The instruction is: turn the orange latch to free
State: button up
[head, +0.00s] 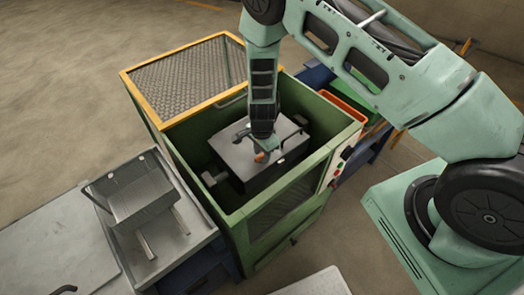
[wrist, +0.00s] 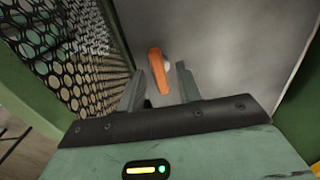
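The orange latch (wrist: 157,70) is a short bar standing off a grey metal surface, lit in the middle of the wrist view. In the head view a small piece of the latch (head: 260,156) shows on the grey furnace box (head: 240,170), just below my gripper (head: 264,140). In the wrist view my gripper (wrist: 160,88) is open, its two fingers apart with the latch showing between and just beyond them. I cannot tell whether either finger touches it. The latch's far end is partly hidden in the head view.
The box sits inside a green frame (head: 235,217) with an open yellow-edged mesh lid (head: 190,75). A mesh wall (wrist: 70,45) is close on the left in the wrist view. A grey table with a metal rack (head: 140,195) stands left; an orange bin (head: 352,107) is behind right.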

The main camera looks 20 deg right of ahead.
grip_shut()
jog(key=shift+n+b, duration=0.3)
jog(key=shift+b, duration=0.05)
jog(key=n+b, duration=0.2)
jog(key=n, duration=0.1)
jog(key=shift+f+n+b, duration=0.15)
jog(key=shift+n+b, duration=0.25)
jog(key=n+b, duration=0.2)
jog(key=n, duration=0.2)
jog(key=shift+b, duration=0.4)
jog(key=n+b, duration=0.2)
jog(key=n, duration=0.3)
jog(key=shift+n+b, duration=1)
jog(key=shift+n, duration=1.2)
